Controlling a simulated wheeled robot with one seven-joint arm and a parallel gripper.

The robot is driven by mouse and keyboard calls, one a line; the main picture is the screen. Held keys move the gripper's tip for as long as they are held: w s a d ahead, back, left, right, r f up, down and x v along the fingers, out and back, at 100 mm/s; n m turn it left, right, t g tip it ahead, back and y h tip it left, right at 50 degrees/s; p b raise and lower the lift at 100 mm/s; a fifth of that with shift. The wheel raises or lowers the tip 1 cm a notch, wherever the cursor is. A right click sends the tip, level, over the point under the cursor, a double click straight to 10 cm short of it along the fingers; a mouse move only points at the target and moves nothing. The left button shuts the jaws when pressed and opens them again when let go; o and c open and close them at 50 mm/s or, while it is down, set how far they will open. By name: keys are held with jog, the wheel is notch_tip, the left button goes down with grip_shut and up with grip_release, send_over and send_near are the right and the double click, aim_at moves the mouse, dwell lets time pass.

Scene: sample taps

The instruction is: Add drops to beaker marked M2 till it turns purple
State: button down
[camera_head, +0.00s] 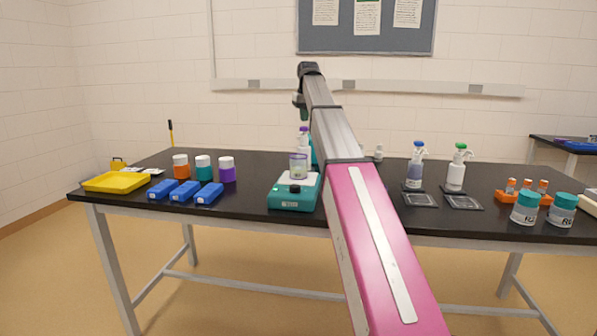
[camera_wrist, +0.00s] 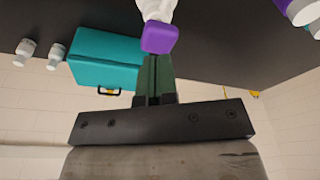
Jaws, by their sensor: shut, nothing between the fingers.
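A clear beaker (camera_head: 298,168) stands on a teal device (camera_head: 294,195) at the middle of the table. It has a purple tint near its top and looks pale below; I cannot read an M2 mark. Behind it stands a white bottle with a purple top (camera_head: 303,134), and my gripper (camera_head: 299,106) is above it. In the wrist view, the shut, empty green fingers (camera_wrist: 156,62) end right at the purple top (camera_wrist: 160,37) of the white bottle (camera_wrist: 156,8). I cannot tell whether they touch it.
A teal case (camera_wrist: 105,62) lies close beside the fingers. Blue-topped (camera_head: 415,165) and green-topped (camera_head: 457,168) bottles stand to the right. A yellow tray (camera_head: 117,182), several jars and blue blocks (camera_head: 185,191) are at left. Teal-lidded jars (camera_head: 526,208) and an orange rack (camera_head: 507,197) are at far right.

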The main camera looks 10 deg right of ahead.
dwell(0.4)
notch_tip(320, 180, up, 6)
dwell(0.6)
jog(key=shift+s, duration=0.1)
